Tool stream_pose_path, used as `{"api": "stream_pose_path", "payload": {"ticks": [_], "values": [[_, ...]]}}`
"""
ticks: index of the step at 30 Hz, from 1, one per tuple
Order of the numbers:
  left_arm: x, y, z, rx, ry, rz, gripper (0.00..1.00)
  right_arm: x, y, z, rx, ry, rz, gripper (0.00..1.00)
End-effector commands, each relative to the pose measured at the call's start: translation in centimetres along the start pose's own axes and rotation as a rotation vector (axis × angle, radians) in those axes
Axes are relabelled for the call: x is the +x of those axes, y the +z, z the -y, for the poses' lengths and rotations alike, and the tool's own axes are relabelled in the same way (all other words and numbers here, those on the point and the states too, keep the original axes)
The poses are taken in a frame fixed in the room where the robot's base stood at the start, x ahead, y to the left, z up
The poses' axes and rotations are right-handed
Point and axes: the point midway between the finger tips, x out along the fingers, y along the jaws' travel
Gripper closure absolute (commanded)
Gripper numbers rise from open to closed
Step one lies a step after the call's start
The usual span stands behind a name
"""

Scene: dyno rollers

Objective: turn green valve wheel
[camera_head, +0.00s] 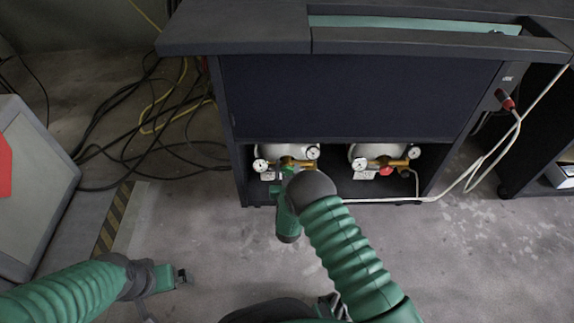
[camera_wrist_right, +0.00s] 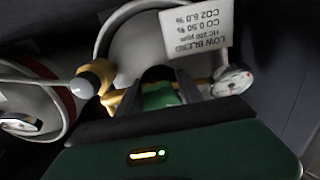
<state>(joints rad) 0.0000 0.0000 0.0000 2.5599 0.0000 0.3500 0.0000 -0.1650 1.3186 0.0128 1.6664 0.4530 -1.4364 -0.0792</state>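The green valve wheel (camera_wrist_right: 160,96) shows in the right wrist view, in front of a pale gas cylinder (camera_wrist_right: 140,45) with brass fittings. My right gripper (camera_wrist_right: 162,88) has its dark fingers on both sides of the wheel. The wheel fills most of the gap, but I cannot tell whether the fingers press on it. In the head view my right gripper (camera_head: 284,182) reaches to the left cylinder (camera_head: 286,150) in the low shelf, and my arm hides part of the valve. My left gripper (camera_head: 180,275) is low at the left, away from the shelf and apparently empty.
The right cylinder (camera_head: 372,152) has a red valve wheel (camera_head: 386,171). Pressure gauges (camera_head: 312,153) flank the valves. The dark cabinet (camera_head: 350,95) overhangs the shelf. A white hose (camera_head: 480,165) runs at the right. Cables (camera_head: 150,130) lie on the floor at the left. The floor in front is clear.

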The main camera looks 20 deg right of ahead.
Motion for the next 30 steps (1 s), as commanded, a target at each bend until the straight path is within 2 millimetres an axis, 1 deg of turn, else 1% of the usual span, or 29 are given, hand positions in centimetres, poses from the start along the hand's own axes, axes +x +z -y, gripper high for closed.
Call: {"api": "stream_pose_path", "payload": {"ticks": [1,6,7,14,19,23,30], "values": [[0.0,0.0,0.0,0.0,0.0,0.0,0.0,0.0,0.0,0.0,0.0,0.0,0.0,0.74],[0.0,0.0,0.0,0.0,0.0,0.0,0.0,0.0,0.0,0.0,0.0,0.0,0.0,0.96],[0.0,0.0,0.0,0.0,0.0,0.0,0.0,0.0,0.0,0.0,0.0,0.0,0.0,0.97],[-0.2,-0.1,0.0,0.0,0.0,0.0,0.0,-0.1,0.0,0.0,0.022,0.0,0.001,0.97],[-0.8,-0.2,0.0,0.0,0.0,0.0,0.0,-0.1,-0.1,0.0,0.085,0.0,0.001,0.97],[-1.4,-0.3,0.0,0.0,0.0,0.0,0.0,-0.1,-0.1,0.0,0.168,0.001,0.002,0.97],[-2.9,-0.7,0.0,0.0,0.0,0.0,0.0,-0.1,-0.2,0.0,0.381,0.002,0.003,0.97]]}}
